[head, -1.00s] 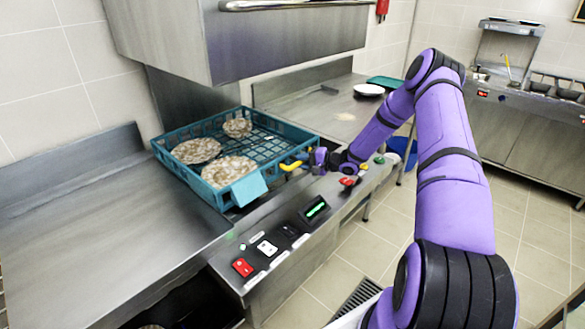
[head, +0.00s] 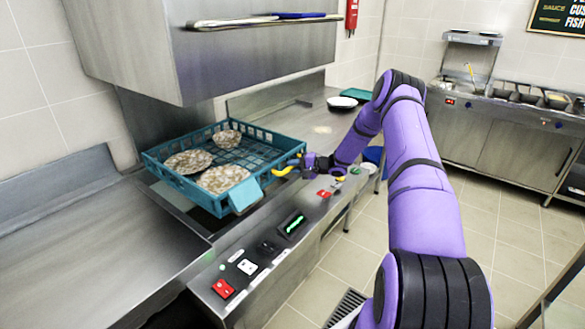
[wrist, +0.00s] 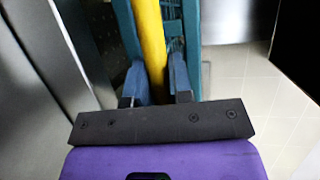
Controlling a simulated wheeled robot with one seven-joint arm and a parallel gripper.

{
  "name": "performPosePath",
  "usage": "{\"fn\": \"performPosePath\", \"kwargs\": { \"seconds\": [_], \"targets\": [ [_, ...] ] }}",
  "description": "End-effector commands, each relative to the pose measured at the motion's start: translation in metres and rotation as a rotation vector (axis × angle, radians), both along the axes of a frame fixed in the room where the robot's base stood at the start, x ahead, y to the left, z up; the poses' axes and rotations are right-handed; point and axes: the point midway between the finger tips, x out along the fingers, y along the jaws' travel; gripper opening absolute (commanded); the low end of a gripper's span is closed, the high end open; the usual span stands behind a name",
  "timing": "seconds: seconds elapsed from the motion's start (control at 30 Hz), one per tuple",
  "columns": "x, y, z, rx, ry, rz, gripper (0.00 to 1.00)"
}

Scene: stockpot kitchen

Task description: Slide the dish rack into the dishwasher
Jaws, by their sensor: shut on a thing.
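The teal dish rack (head: 197,188) sits under the raised steel hood (head: 215,60) of the dishwasher, with part of the dark opening (head: 208,220) uncovered at its left front. Three soiled plates lie in it, one near the front (head: 222,178). A yellow bar handle (head: 284,171) sticks out from the rack's right side. My gripper (head: 299,166) is shut on this handle. In the wrist view my gripper's two blue fingers (wrist: 159,78) close on either side of the yellow handle (wrist: 149,35), beside the rack's teal wall (wrist: 192,35).
A bare steel counter (head: 80,240) lies at the left. The front control panel (head: 262,255) runs close along the rack's near side. The right counter (head: 320,125) holds a white plate (head: 341,102) and a teal tray (head: 356,95).

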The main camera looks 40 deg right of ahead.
Motion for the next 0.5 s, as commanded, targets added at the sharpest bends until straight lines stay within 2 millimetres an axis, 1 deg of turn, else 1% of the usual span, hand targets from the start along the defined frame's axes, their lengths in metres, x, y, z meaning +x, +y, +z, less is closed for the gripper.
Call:
{"fn": "performPosePath", "kwargs": {
  "seconds": [0.03,0.07,0.1,0.13,0.37,0.5],
  "targets": [
    [-0.0006,0.0004,-0.0008,0.0,0.001,0.001,0.27],
    [-0.0006,0.0004,-0.0008,0.0,0.001,0.001,0.34],
    [-0.0005,0.0004,-0.0007,0.0,0.001,0.001,0.43],
    [-0.0005,0.0005,-0.0008,0.0,0.001,0.001,0.44],
    [-0.0003,0.0003,-0.0003,0.0,0.0,0.0,0.44],
    [-0.0051,-0.0044,0.0012,0.0,0.0,0.0,0.44]
  ]
}}
